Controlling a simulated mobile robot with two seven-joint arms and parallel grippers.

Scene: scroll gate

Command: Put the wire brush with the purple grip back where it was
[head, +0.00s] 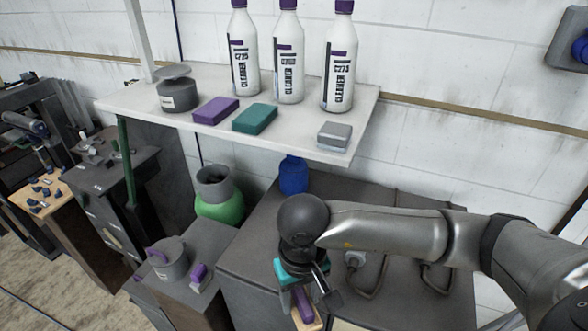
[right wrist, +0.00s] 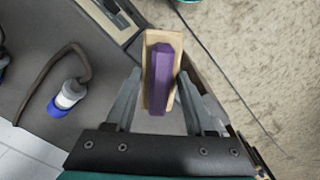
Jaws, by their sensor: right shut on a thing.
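The wire brush with the purple grip (head: 302,303) has a light wood-coloured block under the grip. My right gripper (head: 308,283) is shut on it, above the front of the grey cabinet. In the right wrist view, the brush (right wrist: 161,70) lies between the two fingers of the gripper (right wrist: 160,92), its far end sticking out past the fingertips. Its bristles are hidden. My left gripper is not in view.
A low cabinet at left holds a grey pot (head: 168,262) and another small purple-topped item (head: 199,277). The shelf (head: 290,143) above holds cleaner bottles (head: 289,60), a purple block (head: 215,110), a teal block (head: 255,118) and a grey block (head: 334,135). Cables lie on the grey cabinet (head: 250,235).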

